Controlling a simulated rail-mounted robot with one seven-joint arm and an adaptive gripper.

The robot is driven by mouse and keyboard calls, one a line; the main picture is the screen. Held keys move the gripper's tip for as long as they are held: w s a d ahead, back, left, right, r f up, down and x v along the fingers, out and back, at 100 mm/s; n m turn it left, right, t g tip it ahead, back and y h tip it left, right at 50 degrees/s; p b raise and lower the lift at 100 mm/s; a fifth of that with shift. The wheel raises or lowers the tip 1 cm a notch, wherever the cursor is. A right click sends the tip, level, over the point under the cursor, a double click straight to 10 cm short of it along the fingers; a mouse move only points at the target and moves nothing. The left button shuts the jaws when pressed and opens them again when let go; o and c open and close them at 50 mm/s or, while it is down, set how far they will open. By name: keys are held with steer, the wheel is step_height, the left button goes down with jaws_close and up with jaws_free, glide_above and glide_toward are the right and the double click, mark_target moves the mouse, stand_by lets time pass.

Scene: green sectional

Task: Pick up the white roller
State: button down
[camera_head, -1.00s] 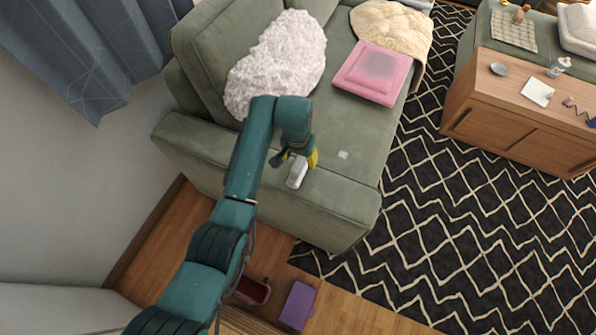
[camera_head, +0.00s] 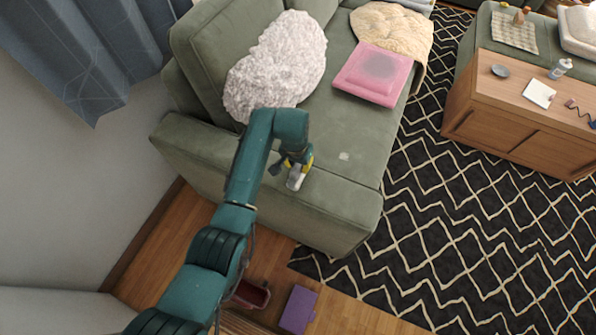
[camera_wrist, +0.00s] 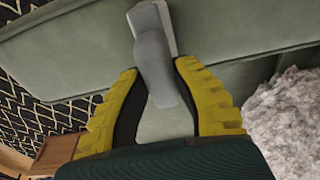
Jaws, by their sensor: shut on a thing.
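The white roller (camera_head: 295,180) is on the green sofa's armrest at the near end of the seat, below my gripper in the head view. In the wrist view the roller (camera_wrist: 155,55) shows as a grey and white piece running from the top edge down between the yellow fingers. My gripper (camera_wrist: 158,80) is shut on the roller's near end, with a finger on each side. In the head view my gripper (camera_head: 298,163) partly covers the roller's upper end. I cannot tell whether the roller still touches the armrest.
A fluffy white cushion (camera_head: 278,65) lies behind my gripper on the sofa (camera_head: 345,195). A pink cushion (camera_head: 374,74) lies farther along the seat. A wooden cabinet (camera_head: 520,110) stands at the right, across the patterned rug (camera_head: 450,220). A purple box (camera_head: 298,309) is on the floor.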

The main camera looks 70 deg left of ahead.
steer(key=shift+f, duration=0.1)
step_height(320, 180, up, 10)
steer(key=p, duration=0.2)
steer(key=shift+p, duration=0.4)
steer(key=c, duration=1.6)
jaws_free()
jaws_close()
steer(key=shift+w, duration=0.1)
